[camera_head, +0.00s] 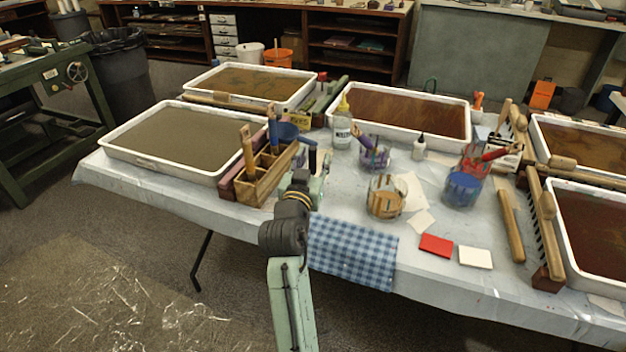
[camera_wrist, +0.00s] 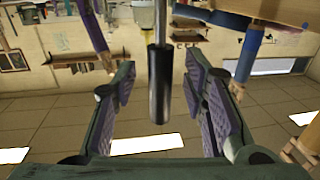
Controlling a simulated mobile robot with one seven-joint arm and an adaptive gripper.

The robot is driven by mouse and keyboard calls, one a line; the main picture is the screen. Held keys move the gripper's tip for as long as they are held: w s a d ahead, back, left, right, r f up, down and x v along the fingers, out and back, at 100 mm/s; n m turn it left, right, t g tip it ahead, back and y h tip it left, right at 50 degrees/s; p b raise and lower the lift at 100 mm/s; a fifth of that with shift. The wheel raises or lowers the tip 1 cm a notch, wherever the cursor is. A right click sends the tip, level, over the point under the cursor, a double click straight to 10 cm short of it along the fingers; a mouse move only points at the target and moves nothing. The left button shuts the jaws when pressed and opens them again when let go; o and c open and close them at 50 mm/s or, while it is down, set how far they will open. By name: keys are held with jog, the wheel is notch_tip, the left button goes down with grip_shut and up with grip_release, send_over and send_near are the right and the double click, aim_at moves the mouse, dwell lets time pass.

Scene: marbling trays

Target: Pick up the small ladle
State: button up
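The small ladle shows in the wrist view as a black handle (camera_wrist: 158,85) on a thin metal shaft; its bowl is out of that picture. My gripper (camera_wrist: 161,70) is open, with one purple-padded finger on each side of the handle. Gaps show between the handle and both pads, so it is not gripped. In the head view my gripper (camera_head: 315,172) is over the table beside the wooden caddy (camera_head: 262,182). The ladle is hard to make out there among the dark and blue things by my fingers.
Brush handles stand in the caddy. A glue bottle (camera_head: 342,128), a jar of purple-handled tools (camera_head: 374,155) and a glass jar (camera_head: 385,200) stand to the right. Marbling trays (camera_head: 118,153) line the table. A checked cloth (camera_head: 352,252) hangs over the front edge.

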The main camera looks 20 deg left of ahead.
grip_shut()
dwell(0.5)
jog(key=shift+r, duration=0.1)
